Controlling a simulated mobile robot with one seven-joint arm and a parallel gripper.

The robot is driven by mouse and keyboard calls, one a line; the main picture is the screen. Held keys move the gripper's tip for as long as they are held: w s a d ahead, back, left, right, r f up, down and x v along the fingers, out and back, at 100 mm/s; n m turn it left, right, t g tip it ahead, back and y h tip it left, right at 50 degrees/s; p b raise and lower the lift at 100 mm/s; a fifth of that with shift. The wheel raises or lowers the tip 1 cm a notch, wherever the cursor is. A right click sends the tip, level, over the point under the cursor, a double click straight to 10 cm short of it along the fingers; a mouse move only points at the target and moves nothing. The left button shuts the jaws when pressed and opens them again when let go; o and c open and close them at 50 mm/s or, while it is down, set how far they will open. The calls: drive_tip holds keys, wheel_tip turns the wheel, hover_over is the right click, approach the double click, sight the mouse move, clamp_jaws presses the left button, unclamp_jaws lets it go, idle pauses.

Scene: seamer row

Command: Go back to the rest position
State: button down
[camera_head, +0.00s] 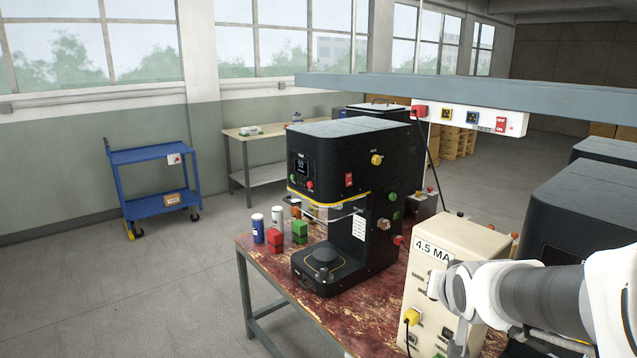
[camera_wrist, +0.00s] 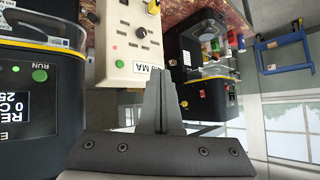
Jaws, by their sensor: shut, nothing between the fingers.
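My gripper (camera_wrist: 153,78) shows in the wrist view, its two grey fingers together with nothing between them. In the head view my white and grey arm reaches in from the right edge, in front of the cream control box (camera_head: 452,258) marked 4.5 MA; I cannot make out the fingers there. In the wrist view the picture is turned over, and the cream box (camera_wrist: 118,40) lies beyond the fingertips. I cannot tell the exact gap between them. The black seamer machine (camera_head: 340,150) stands on the worn red table (camera_head: 340,315), left of my arm.
Another black machine (camera_head: 585,215) stands close by my arm at right. A grey overhead beam (camera_head: 480,90) crosses above. A blue cart (camera_head: 155,178) stands on open floor.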

drive_tip(key=s+a+r+n+g+y, duration=0.1)
drive_tip(key=s+a+n+g, duration=0.1)
drive_tip(key=s, duration=0.7)
drive_tip(key=s+a+n+g, duration=0.2)
drive_tip(key=s+a, duration=0.3)
drive_tip(key=s, duration=0.5)
drive_tip(key=shift+s+r+y, duration=0.2)
drive_tip(key=shift+r+y, duration=0.2)
drive_tip(key=shift+a, duration=0.1)
idle(2.5)
